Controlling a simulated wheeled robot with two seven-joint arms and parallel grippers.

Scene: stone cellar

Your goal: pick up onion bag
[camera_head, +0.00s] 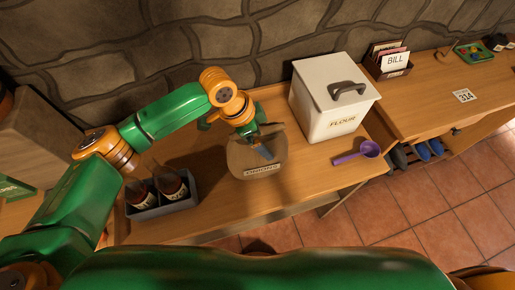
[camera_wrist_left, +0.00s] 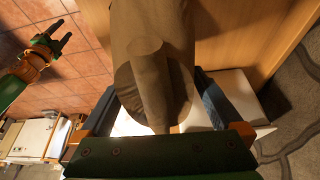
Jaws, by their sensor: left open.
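The onion bag (camera_head: 241,160) is a brown sack with a label reading ONIONS, standing on the wooden table. My left gripper (camera_head: 261,147) is right at its top, reaching down from above. In the left wrist view the bag (camera_wrist_left: 150,35) has a twisted neck that lies between the open fingers of my left gripper (camera_wrist_left: 155,108). I cannot tell whether either finger touches the neck. My right gripper (camera_wrist_left: 53,43) shows in the left wrist view at the upper left, away from the bag, with its fingers apart and empty.
A white flour bin (camera_head: 325,105) stands right of the bag, with a purple scoop (camera_head: 358,153) in front. A bill box (camera_head: 389,62) sits on the right-hand table (camera_head: 430,95). The table front before the bag is clear.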

